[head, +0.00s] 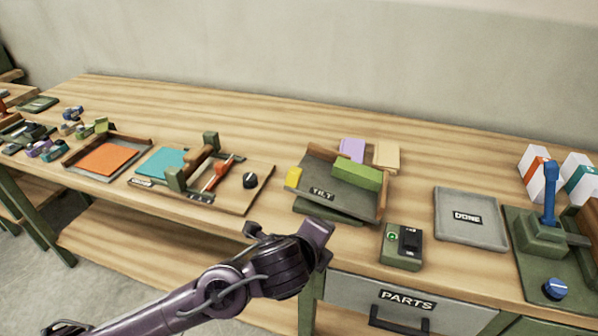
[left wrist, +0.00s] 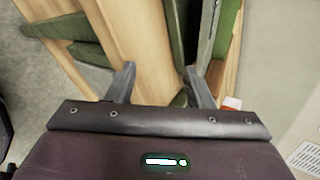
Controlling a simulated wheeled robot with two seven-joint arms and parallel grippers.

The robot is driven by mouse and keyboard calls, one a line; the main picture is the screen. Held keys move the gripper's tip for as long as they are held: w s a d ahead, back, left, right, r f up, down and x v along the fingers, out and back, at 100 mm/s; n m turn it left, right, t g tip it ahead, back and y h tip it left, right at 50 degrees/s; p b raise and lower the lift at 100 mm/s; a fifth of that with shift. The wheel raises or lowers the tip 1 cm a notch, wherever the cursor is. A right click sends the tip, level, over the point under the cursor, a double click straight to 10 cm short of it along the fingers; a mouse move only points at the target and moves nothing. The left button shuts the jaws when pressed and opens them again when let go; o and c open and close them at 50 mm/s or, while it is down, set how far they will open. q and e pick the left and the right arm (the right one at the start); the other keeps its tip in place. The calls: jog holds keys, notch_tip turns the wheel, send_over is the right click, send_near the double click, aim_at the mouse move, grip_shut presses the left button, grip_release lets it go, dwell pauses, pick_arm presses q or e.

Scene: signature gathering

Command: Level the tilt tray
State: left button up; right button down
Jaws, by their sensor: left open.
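The tilt tray (head: 324,183) is a grey tray with a "TILT" label and brown rims, right of centre in the head view. It sits at an angle over a dark green base (head: 313,209); which side is lower is hard to tell. A long green block (head: 357,174) lies toward its right side and a small yellow block (head: 293,177) is at its left edge. My left gripper (head: 322,236) is in front of the tray, apart from it, near the table's front edge. The left wrist view shows its two fingers (left wrist: 161,84) spread with nothing held. My right gripper is not in view.
A green box with a switch (head: 402,246) and a grey "DONE" tray (head: 470,219) stand right of the tilt tray. A clamp board (head: 232,190) stands to the left. Purple (head: 351,148) and tan (head: 387,154) blocks are behind. A "PARTS" drawer (head: 400,310) is below the tabletop.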

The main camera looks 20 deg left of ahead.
aim_at(296, 173)
pick_arm(q)
jog(key=w+r+m, duration=0.1)
jog(key=m, duration=0.1)
jog(key=w+a+r+m+t, duration=0.1)
jog(key=m, duration=0.1)
jog(key=r+m, duration=0.1)
jog(key=m, duration=0.2)
jog(key=shift+w+a+r+t, duration=0.15)
jog(key=shift+w+t, duration=0.25)
jog(key=w+a+r+m, duration=0.1)
jog(key=a+m, duration=0.1)
jog(key=w+a+r+m+t+y, duration=0.1)
jog(key=a+m, duration=0.1)
jog(key=m, duration=0.1)
jog(key=w+a+r+m, duration=0.1)
jog(key=a+m, duration=0.2)
jog(key=shift+w+r+t+y, duration=0.3)
jog(key=shift+w+y, duration=0.05)
jog(key=shift+y, duration=0.05)
jog(key=shift+w+a+m, duration=0.1)
jog(key=shift+w+m, duration=0.1)
jog(key=shift+m, duration=0.1)
jog(key=x, duration=0.7)
jog(key=shift+w+f+p, duration=0.1)
jog(key=shift+w+p, duration=0.1)
jog(key=shift+p, duration=0.1)
grip_shut()
